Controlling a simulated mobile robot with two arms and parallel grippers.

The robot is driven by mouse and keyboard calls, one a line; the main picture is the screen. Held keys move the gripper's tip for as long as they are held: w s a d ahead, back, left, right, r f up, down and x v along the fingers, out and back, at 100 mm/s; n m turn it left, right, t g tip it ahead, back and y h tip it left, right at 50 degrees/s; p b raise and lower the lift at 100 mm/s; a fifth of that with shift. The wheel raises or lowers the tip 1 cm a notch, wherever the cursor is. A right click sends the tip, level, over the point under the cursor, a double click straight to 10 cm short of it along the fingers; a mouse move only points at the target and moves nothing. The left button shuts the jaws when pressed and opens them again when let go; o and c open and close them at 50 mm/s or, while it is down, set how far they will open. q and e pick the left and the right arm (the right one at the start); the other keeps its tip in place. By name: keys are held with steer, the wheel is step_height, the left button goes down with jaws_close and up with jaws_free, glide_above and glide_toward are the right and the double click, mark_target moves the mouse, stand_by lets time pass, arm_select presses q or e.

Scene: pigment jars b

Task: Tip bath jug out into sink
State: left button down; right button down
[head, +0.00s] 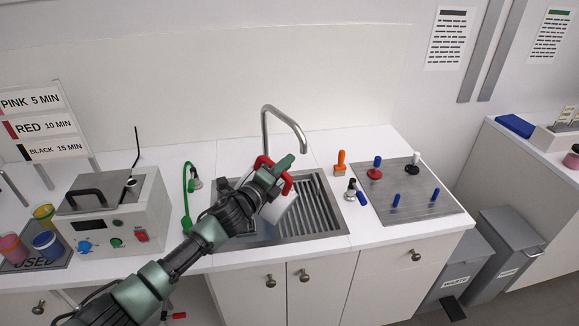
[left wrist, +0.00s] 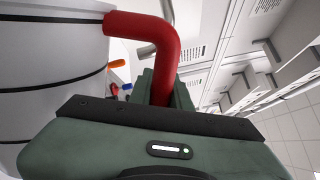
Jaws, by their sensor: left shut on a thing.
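The bath jug (head: 281,206) is a white jug with a red handle, held tilted over the sink (head: 326,231). My left gripper (head: 279,172) is shut on its red handle. In the left wrist view the red handle (left wrist: 160,38) runs between the fingers, and the jug's white side with dark lines (left wrist: 48,78) fills the left. The jug's mouth and contents are hidden in both views. The sink has a ribbed metal drainer and a basin partly hidden by my left arm. My right gripper does not show.
A curved tap (head: 285,120) rises behind the sink, close to my gripper. A metal plate (head: 412,190) with red and blue-handled tools lies right.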

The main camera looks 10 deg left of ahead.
arm_select(q)
steer(key=shift+w+a+n, duration=0.45)
steer(key=shift+a+n, duration=0.15)
steer(key=shift+a, duration=0.25)
steer(key=shift+w+a+f+n, duration=0.1)
steer(key=shift+w+a+n, duration=0.2)
steer(key=shift+a, duration=0.2)
steer(key=shift+w+a+f+n, duration=0.1)
steer(key=shift+w+a+n, duration=0.1)
steer(key=shift+a+n, duration=0.25)
steer(key=shift+w+a+r+n+p, duration=0.25)
steer(key=shift+w+a+n, duration=0.1)
steer(key=shift+a, duration=0.25)
steer(key=shift+w+a+r+n+p, duration=0.2)
steer(key=shift+a+r+n+p, duration=0.1)
steer(key=shift+a, duration=0.25)
steer(key=shift+w+a+r+n, duration=0.2)
steer(key=shift+w+a+n, duration=0.2)
steer(key=shift+a, duration=0.3)
steer(key=shift+w+a+r+n, duration=0.15)
steer(key=shift+w+a+n, duration=0.15)
steer(key=shift+a+n, duration=0.3)
steer(key=shift+a, duration=0.1)
